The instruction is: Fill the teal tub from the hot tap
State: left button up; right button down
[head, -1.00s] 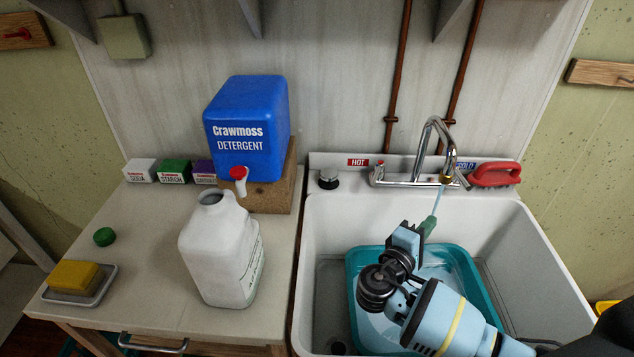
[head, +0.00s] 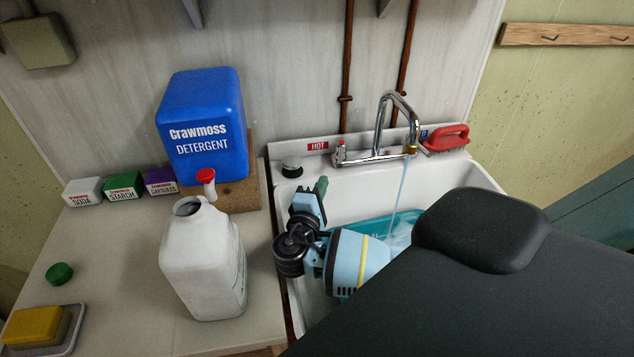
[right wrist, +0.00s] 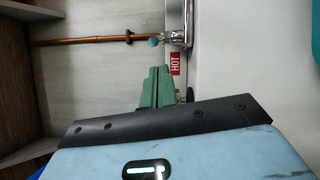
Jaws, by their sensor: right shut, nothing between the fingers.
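The teal tub (head: 350,232) sits in the white sink basin, with water in it, and is partly hidden by my arm and a dark part of my body. A thin stream (head: 401,195) falls from the chrome faucet (head: 396,120) into the tub. My right gripper (head: 322,186) is shut and empty, above the sink's left side, left of the stream. In the right wrist view its green fingers (right wrist: 155,86) point toward the HOT label (right wrist: 175,64). My left gripper is not seen.
On the counter left of the sink stand a white jug (head: 203,262), a blue detergent container (head: 202,125) on a wooden block, small boxes (head: 123,186), a green cap (head: 59,273) and a yellow sponge (head: 35,326). A red brush (head: 446,138) lies right of the faucet.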

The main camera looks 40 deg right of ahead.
aim_at(340, 155)
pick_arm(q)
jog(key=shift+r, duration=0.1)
pick_arm(e)
jog(key=x, duration=0.6)
jog(key=shift+w+d, duration=0.15)
jog(key=shift+d, duration=0.05)
